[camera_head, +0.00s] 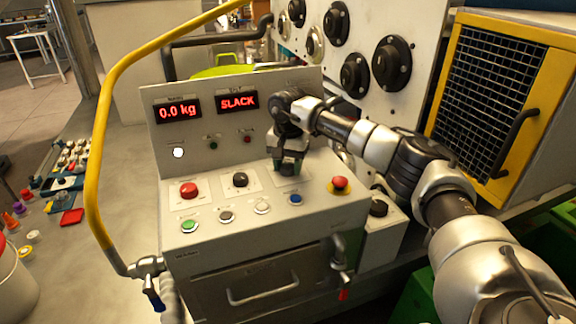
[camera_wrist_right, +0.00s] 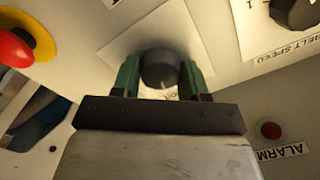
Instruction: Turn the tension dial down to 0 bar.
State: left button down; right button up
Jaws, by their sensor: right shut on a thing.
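My right gripper (camera_head: 288,167) reaches down onto the sloped control panel from the right. In the right wrist view, the two green fingers of my right gripper (camera_wrist_right: 160,78) are on either side of a dark round dial (camera_wrist_right: 159,68) and shut on it. The dial's label is mostly hidden behind the gripper, and its pointer cannot be read. The upright display panel shows a red "0.0 kg" readout (camera_head: 179,110) and a red "SLACK" readout (camera_head: 238,101). My left gripper is not in view.
Left of the gripper are a black dial (camera_head: 240,180) and a red button (camera_head: 189,189). A red and yellow emergency stop (camera_head: 340,183) sits to the right. A row of small buttons runs along the front. A yellow rail (camera_head: 97,150) curves up on the left.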

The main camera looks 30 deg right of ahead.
aim_at(289, 166)
jog(key=shift+w+r+n, duration=0.1)
jog(key=shift+r+n, duration=0.05)
jog(key=shift+n, duration=1.05)
jog(key=o, duration=0.9)
notch_tip(289, 166, up, 11)
jog(key=shift+f+b, duration=0.15)
jog(key=shift+b, duration=0.9)
jog(key=shift+f, duration=0.1)
